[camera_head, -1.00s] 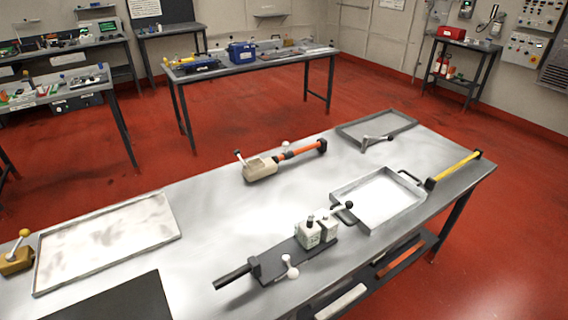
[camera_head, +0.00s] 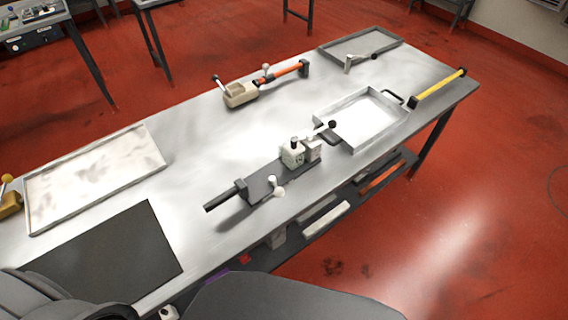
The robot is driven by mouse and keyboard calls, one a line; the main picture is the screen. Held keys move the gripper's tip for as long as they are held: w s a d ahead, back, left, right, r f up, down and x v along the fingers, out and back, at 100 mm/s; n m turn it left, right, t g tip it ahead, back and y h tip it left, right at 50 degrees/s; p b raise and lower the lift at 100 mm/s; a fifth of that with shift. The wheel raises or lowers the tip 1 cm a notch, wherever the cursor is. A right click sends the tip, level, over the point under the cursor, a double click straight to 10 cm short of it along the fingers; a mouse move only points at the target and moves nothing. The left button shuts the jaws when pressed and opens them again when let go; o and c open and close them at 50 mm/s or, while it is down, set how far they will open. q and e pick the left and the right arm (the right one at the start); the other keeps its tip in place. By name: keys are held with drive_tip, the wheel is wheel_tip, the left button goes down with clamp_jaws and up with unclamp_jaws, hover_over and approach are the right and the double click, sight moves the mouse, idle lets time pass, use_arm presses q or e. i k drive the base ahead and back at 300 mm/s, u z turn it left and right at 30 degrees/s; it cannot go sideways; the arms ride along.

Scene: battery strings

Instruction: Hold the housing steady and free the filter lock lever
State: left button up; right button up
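A dark base plate (camera_head: 262,190) on the metal bench carries a pale boxy housing (camera_head: 292,154) with a black cap. A lever with a black ball knob (camera_head: 332,125) rises to the right from beside this housing. A small white-knobbed lever (camera_head: 277,191) stands at the plate's front edge, and a black bar handle (camera_head: 222,200) sticks out left. Farther back, a beige housing (camera_head: 240,97) has a short upright lever and an orange bar (camera_head: 290,75). I cannot tell which lever is the filter lock. Neither gripper shows; nothing is seen touching these parts.
A shallow white tray (camera_head: 95,173) and a black mat (camera_head: 110,258) lie at left. A handled tray (camera_head: 365,97), a grey tray (camera_head: 325,50) and a yellow bar (camera_head: 438,88) are at right. A brass-coloured block (camera_head: 10,206) sits at the left edge.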

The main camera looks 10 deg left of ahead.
sight(332, 123)
drive_tip(key=z, duration=1.35)
drive_tip(key=i, duration=1.2)
drive_tip(key=u, duration=3.05)
